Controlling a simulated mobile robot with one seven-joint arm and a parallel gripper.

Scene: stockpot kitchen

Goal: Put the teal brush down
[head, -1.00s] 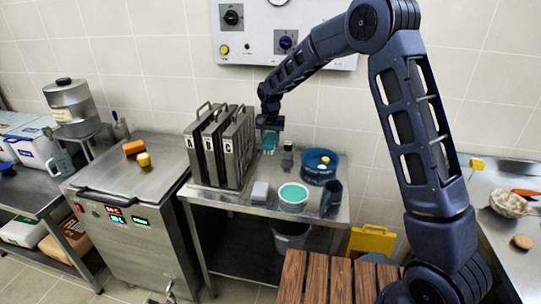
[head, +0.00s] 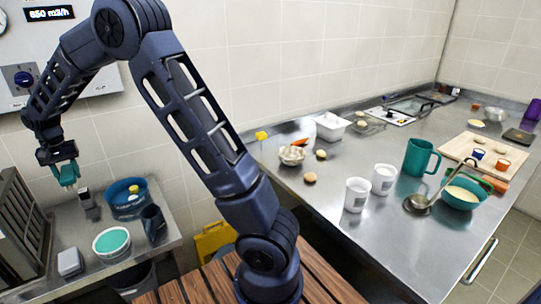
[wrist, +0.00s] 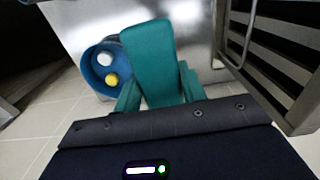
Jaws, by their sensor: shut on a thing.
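My gripper (head: 66,174) hangs at the left of the head view, above the small steel table (head: 185,236) and near its back. It is shut on the teal brush (wrist: 148,55), whose broad flat block fills the middle of the wrist view between teal jaw parts. The brush is held in the air, apart from the tabletop. In the head view the brush is small and hard to tell from the jaws; its underside is hidden.
A long steel counter (head: 330,235) at right holds mugs, a teal jug and food.

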